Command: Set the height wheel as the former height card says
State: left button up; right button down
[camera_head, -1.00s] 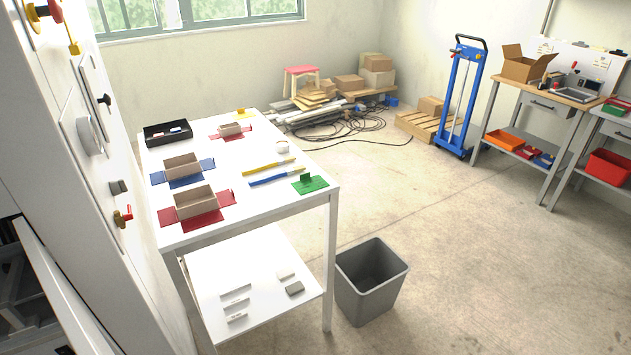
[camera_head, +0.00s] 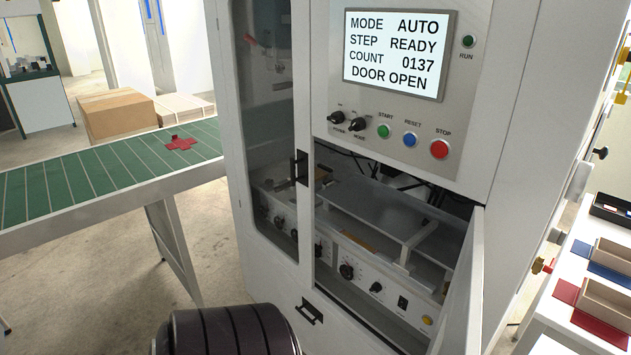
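The box former (camera_head: 460,130) stands in front of me, its screen (camera_head: 394,52) reading MODE AUTO, STEP READY, COUNT 0137, DOOR OPEN. Its lower front door (camera_head: 466,290) stands open at the right of the opening. Inside, a white control panel (camera_head: 388,296) carries a dark round knob with a dial (camera_head: 347,271), a smaller black knob (camera_head: 376,287) and a yellow button (camera_head: 427,320). I cannot tell which control is the height wheel. I see no readable height card. Neither gripper is in view; a dark ribbed part at the bottom edge looks like my arm.
A green conveyor (camera_head: 90,175) with a red cross-shaped blank (camera_head: 181,143) runs left of the machine. A cardboard box (camera_head: 117,114) stands behind it. A white table (camera_head: 560,310) with open boxes (camera_head: 607,300) is at the right.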

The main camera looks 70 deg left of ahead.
aim_at(345, 273)
jog(key=u, duration=1.85)
jog(key=j+z, duration=0.1)
jog(key=z, duration=0.3)
jog(key=j+z, duration=0.1)
jog(key=z, duration=0.35)
jog(key=j+z, duration=0.1)
jog(key=z, duration=0.3)
jog(key=j+z, duration=0.1)
jog(key=z, duration=0.35)
jog(key=j+z, duration=0.2)
jog(key=z, duration=0.25)
jog(key=k+j+z, duration=0.15)
jog(key=z, duration=0.35)
jog(key=k+j+z, duration=0.15)
jog(key=z, duration=0.3)
jog(key=k+z, duration=0.1)
jog(key=z, duration=0.4)
jog(key=k+j+z, duration=0.15)
jog(key=k, duration=0.15)
jog(key=k+j+z, duration=0.15)
jog(key=k, duration=0.2)
jog(key=k+u, duration=0.2)
jog(key=u, duration=0.3)
jog(key=k+j+u, duration=0.15)
jog(key=u, duration=0.3)
jog(key=k+j+u, duration=0.15)
jog(key=u, duration=0.35)
